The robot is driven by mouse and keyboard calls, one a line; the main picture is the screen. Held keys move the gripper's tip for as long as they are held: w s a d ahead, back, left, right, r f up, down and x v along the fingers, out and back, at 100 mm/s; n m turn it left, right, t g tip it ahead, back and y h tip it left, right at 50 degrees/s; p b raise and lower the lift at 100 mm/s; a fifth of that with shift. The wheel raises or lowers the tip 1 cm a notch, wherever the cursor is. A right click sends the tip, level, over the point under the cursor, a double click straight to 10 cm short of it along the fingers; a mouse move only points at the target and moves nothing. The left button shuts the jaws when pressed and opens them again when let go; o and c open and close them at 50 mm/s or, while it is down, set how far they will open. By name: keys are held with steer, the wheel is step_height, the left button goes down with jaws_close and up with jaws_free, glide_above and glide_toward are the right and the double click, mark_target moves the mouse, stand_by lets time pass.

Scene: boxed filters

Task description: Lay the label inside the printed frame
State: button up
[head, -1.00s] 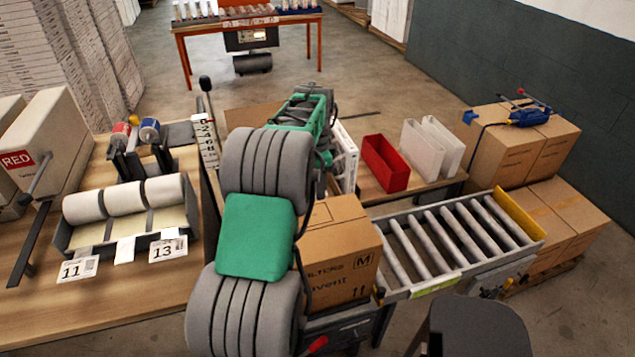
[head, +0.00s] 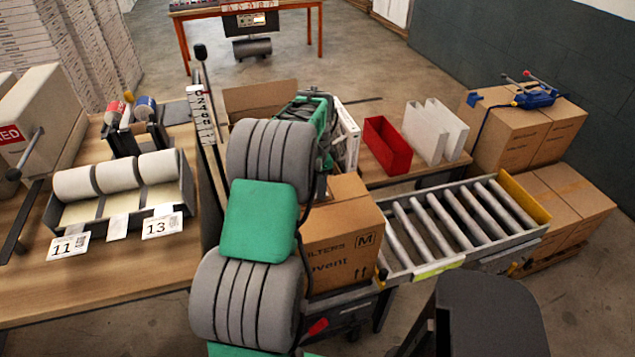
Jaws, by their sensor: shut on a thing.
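A cardboard carton (head: 343,238) printed with "FILTERS" and an M stands at the near left end of the roller conveyor. My arm covers its left part. I cannot make out a printed frame on its visible faces. My arm's green and black wrist end is above and behind the carton. The gripper's fingers are hidden behind my arm, and no held label shows. Two white cards, numbered 11 (head: 69,247) and 13 (head: 161,226), are at the front of the label-roll holder (head: 188,190) on the left table.
The roller conveyor (head: 447,222) is empty to the right of the carton. A red bin (head: 387,146) and white bins (head: 437,132) stand behind it. Stacked cartons (head: 545,200) are at the right. A tall marked post (head: 205,125) rises left of my arm.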

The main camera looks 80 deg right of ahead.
steer(key=o, duration=1.1)
step_height(320, 180, up, 9)
steer(key=p, duration=0.5)
steer(key=shift+p, duration=0.35)
stand_by(0.4)
